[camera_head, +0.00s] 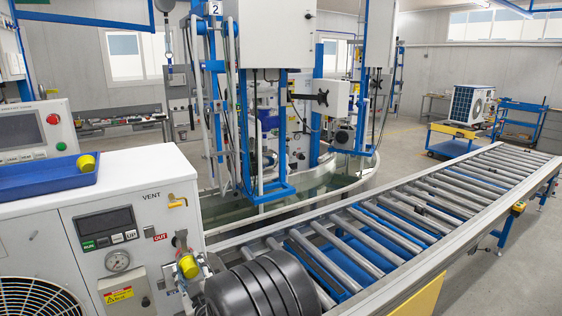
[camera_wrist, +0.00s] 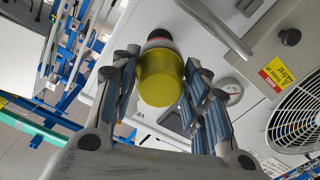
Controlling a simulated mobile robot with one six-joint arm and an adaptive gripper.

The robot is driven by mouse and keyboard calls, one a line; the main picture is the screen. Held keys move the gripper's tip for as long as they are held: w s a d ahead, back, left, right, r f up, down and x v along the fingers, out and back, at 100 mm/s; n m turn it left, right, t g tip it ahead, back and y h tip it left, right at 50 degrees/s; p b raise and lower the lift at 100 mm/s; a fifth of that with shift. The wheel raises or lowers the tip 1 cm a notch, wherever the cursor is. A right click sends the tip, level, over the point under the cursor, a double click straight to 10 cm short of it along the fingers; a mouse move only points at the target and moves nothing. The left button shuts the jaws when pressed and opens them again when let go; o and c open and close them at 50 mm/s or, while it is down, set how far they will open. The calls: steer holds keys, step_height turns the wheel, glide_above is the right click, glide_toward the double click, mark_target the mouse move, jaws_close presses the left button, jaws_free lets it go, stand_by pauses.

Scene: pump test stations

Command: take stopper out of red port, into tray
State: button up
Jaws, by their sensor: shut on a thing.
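The yellow stopper (camera_head: 188,266) is at the fitting beside the red OUT label on the white unit's front, at lower left in the head view. In the wrist view the stopper (camera_wrist: 161,78) lies between the fingers of my gripper (camera_wrist: 160,95), with the port's dark and red collar (camera_wrist: 159,36) right behind it. My gripper is shut on the stopper. The stopper seems to touch the port; how deep it sits is hidden. The blue tray (camera_head: 50,193) lies on top of the unit, with another yellow stopper (camera_head: 86,163) in it.
The VENT fitting (camera_head: 178,201) with a yellow handle sits above the port. A pressure gauge (camera_head: 118,261) and a display panel (camera_head: 106,221) are to its left. A roller conveyor (camera_head: 400,215) runs along the right. A control box (camera_head: 35,132) stands behind the tray.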

steer(key=shift+b+v, duration=0.75)
steer(key=shift+v, duration=1)
steer(key=shift+b+v, duration=0.75)
steer(key=shift+v, duration=0.65)
